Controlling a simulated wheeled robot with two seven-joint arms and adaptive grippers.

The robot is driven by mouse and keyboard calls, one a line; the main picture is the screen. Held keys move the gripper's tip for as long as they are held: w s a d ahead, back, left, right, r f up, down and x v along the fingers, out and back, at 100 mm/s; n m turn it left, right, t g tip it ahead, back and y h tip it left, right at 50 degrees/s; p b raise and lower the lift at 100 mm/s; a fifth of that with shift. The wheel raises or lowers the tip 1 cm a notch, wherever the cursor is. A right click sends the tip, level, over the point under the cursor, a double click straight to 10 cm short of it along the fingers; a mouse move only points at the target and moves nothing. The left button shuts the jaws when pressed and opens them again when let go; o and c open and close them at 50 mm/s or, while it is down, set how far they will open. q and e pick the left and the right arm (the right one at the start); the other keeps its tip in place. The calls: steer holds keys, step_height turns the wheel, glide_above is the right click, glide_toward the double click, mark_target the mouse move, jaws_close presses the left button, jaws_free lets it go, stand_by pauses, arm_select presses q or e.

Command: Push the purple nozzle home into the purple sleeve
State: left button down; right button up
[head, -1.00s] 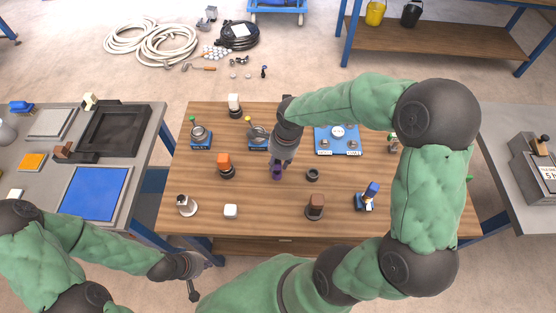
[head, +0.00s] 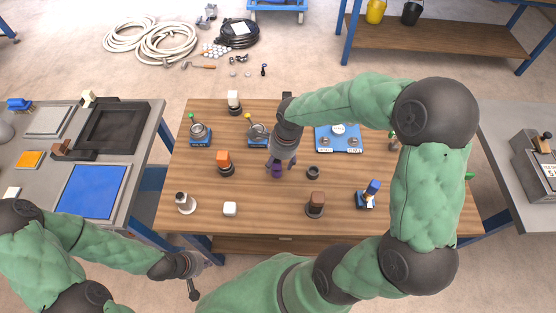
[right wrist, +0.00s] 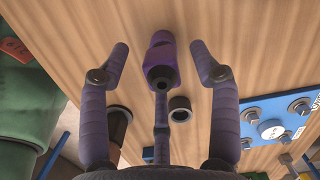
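A purple piece (head: 277,172) stands on the wooden table below my right gripper. In the right wrist view the purple piece (right wrist: 161,58) has a brighter purple part and a darker purple part with a dark round opening. The nozzle and sleeve look joined there, but I cannot tell how deep one sits in the other. My right gripper (right wrist: 160,62) is open, its fingers apart on both sides of the purple piece with gaps between; it also shows in the head view (head: 281,168). My left gripper (head: 193,277) hangs off the table's front left; its finger state is unclear.
A dark ring (head: 312,173) stands just right of the purple piece. An orange-topped part (head: 224,162) is to the left, a brown-topped part (head: 316,204) in front right. A blue plate (head: 338,140) with metal fittings lies behind right.

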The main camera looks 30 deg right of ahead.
step_height(320, 180, up, 12)
steer(key=s+d, duration=0.1)
steer(key=shift+d, duration=0.25)
steer(key=shift+s+f, duration=0.1)
steer(key=shift+f, duration=0.05)
stand_by(1.0)
